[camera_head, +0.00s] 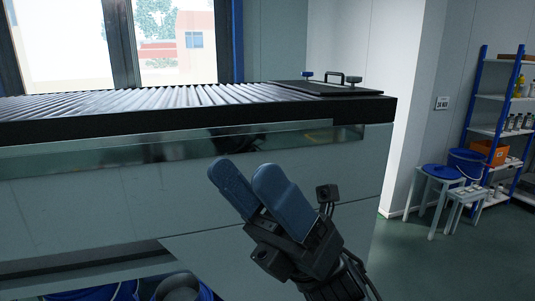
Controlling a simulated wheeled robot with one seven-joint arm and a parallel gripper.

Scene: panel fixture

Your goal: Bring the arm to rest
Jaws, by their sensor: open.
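My gripper (248,188) has two blue, rounded finger pads on a black body. It points up and to the left from the lower middle of the head view. The pads are close together in the picture, with nothing seen between them. It appears in front of the grey side of a large bench (90,205), and I cannot tell how far apart they are. My arm leaves the view at the bottom edge.
The bench has a ribbed top (140,101) and a black plate (318,88) with a handle and knobs. Blue buckets (180,288) sit below it. At right stand stools (438,174), a blue bucket (468,163) and a shelf rack (490,98). The floor (440,260) at lower right is clear.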

